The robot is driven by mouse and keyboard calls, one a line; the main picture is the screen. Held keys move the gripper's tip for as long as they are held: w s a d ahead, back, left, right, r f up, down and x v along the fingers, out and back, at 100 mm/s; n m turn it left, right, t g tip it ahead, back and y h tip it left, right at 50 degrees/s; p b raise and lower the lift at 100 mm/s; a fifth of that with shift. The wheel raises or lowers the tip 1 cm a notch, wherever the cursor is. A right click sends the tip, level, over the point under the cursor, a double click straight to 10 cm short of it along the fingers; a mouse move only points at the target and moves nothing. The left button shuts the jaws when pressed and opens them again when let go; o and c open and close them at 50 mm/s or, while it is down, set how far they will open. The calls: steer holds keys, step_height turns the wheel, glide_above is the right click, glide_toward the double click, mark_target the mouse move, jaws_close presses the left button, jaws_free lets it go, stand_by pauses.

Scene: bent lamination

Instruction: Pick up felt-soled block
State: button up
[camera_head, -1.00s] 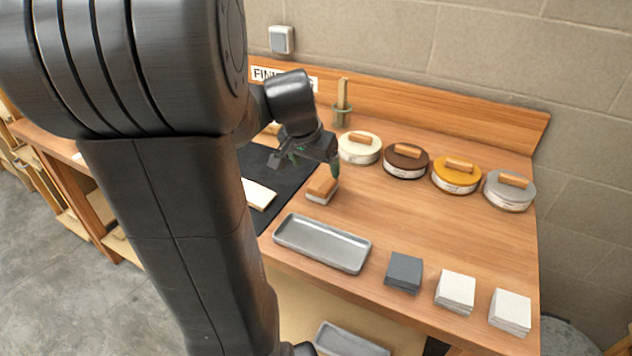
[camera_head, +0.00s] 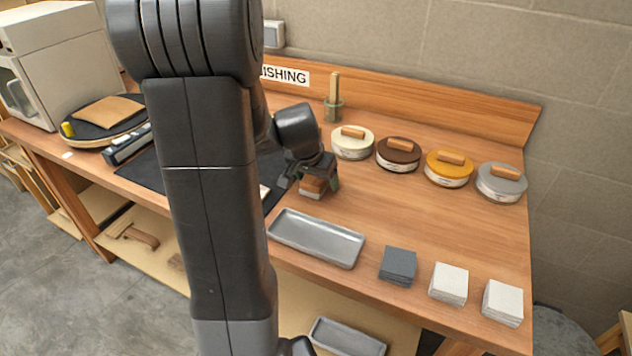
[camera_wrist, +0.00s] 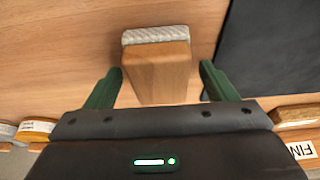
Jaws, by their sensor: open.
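The felt-soled block (camera_head: 313,187) is a wooden block with a pale felt layer on one side. It rests on the bench just right of the black mat, partly hidden by my gripper in the head view. In the wrist view the block (camera_wrist: 157,75) lies between the two green fingers, its grey-white felt edge at the top. My gripper (camera_wrist: 160,78) is open, with a gap showing between each finger and the block. In the head view my gripper (camera_head: 312,182) is low over the block.
A grey metal tray (camera_head: 318,238) lies just in front of the block. Several round tins with wooden-handled lids, such as the cream one (camera_head: 352,143), stand behind to the right. A dark pad stack (camera_head: 398,265) and white stacks lie front right. The black mat (camera_head: 150,172) is left.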

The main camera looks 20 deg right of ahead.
steer(key=shift+c, duration=0.5)
steer(key=c, duration=1)
steer(key=shift+r, duration=0.15)
step_height(320, 180, up, 10)
steer(key=shift+f, duration=0.1)
steer(key=shift+o, duration=1.1)
steer(key=shift+c, duration=0.5)
